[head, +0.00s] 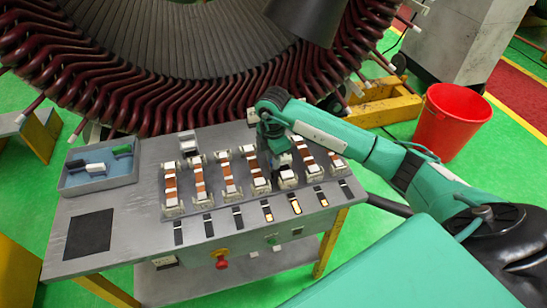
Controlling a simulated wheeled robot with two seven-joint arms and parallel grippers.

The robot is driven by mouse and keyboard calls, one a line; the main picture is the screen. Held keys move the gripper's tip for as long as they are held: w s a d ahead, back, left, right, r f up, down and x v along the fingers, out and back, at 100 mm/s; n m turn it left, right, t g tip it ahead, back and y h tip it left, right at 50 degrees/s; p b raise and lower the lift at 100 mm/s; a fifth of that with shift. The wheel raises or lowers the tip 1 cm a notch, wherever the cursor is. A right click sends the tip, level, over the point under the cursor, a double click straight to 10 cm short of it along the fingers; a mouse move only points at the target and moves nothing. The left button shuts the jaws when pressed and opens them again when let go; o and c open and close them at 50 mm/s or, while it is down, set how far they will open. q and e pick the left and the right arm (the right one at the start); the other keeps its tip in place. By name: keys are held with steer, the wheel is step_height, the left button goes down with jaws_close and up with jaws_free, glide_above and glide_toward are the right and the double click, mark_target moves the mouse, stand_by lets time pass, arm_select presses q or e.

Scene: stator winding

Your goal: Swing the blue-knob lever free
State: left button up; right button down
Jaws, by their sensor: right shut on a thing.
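My right arm reaches in from the right over the grey bench (130,215). My right gripper (279,150) points down at the fifth fixture (288,178) in the row and is shut on what is most likely the blue-knob lever there. The blue knob itself does not show; the gripper and wrist hide it. The other fixtures in the row hold copper-coloured strips with white clamps, such as the one at the left end (171,185). My left gripper is not in view.
The large stator (190,90) with dark red winding ends stands right behind the bench. A red stop button (221,262) is on the front. A red bucket (450,120) stands at right.

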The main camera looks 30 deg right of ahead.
steer(key=c, duration=1.3)
jaws_free()
steer(key=shift+o, duration=0.2)
steer(key=shift+r, duration=0.15)
step_height(320, 180, up, 14)
steer(key=b, duration=0.3)
steer(key=shift+f, duration=0.2)
steer(key=shift+a, duration=0.1)
